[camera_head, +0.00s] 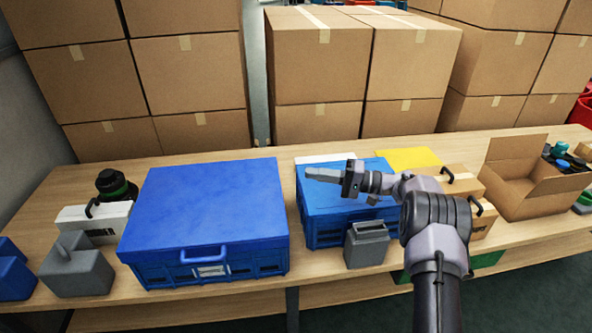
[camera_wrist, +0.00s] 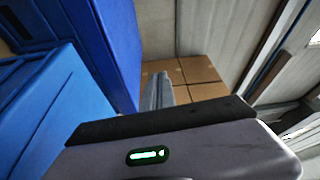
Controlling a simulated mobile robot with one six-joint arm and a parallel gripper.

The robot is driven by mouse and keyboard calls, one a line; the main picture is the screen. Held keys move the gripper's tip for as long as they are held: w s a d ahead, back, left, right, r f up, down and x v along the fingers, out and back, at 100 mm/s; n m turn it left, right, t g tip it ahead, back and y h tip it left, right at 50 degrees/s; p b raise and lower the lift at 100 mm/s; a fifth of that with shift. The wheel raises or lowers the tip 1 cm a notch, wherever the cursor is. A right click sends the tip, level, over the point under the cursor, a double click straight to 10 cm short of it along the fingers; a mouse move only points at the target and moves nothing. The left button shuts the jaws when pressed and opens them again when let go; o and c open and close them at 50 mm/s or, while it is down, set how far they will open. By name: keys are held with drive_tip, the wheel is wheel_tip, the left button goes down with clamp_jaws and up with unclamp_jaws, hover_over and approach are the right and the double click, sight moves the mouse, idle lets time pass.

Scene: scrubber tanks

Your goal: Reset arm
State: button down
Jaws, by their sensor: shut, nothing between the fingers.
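My gripper (camera_head: 322,174) is at the end of my arm, above the smaller blue crate (camera_head: 320,230) in the middle of the wooden table. Its fingers point left in the head view, and they are shut and empty. In the wrist view the closed fingers (camera_wrist: 158,92) stick out past the dark edge of the gripper body, with cardboard boxes behind them. My arm rises from the bottom right of the head view and bends left over the table.
A large lidded blue crate (camera_head: 208,205) stands left of my gripper. A small grey bin (camera_head: 366,246) stands in front of the smaller crate. An open cardboard box (camera_head: 525,182) is at right. Stacked cartons (camera_head: 320,65) line the back. A grey container (camera_head: 76,268) sits at left.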

drive_tip(key=shift+d+f, duration=0.15)
drive_tip(key=shift+d, duration=0.4)
drive_tip(key=shift+d+f, duration=0.15)
drive_tip(key=shift+d, duration=0.4)
drive_tip(key=s+a+r+g+h, duration=0.2)
drive_tip(key=s+a+r+h, duration=0.25)
drive_tip(key=s+r, duration=0.35)
drive_tip(key=s+a+r+g+h, duration=0.1)
drive_tip(key=s+a+r+h, duration=0.4)
drive_tip(key=s, duration=0.5)
drive_tip(key=s+d+f+m+t+h, duration=0.1)
drive_tip(key=s+d+h, duration=0.1)
drive_tip(key=s, duration=1)
drive_tip(key=s+d+f+m+t+h, duration=0.1)
drive_tip(key=s+d+t+h, duration=0.1)
drive_tip(key=s, duration=0.9)
drive_tip(key=shift+s+d+f+m+t+h, duration=0.2)
drive_tip(key=shift+s+d+m+t+h, duration=0.15)
drive_tip(key=shift+d+h, duration=0.6)
drive_tip(key=shift+a, duration=0.25)
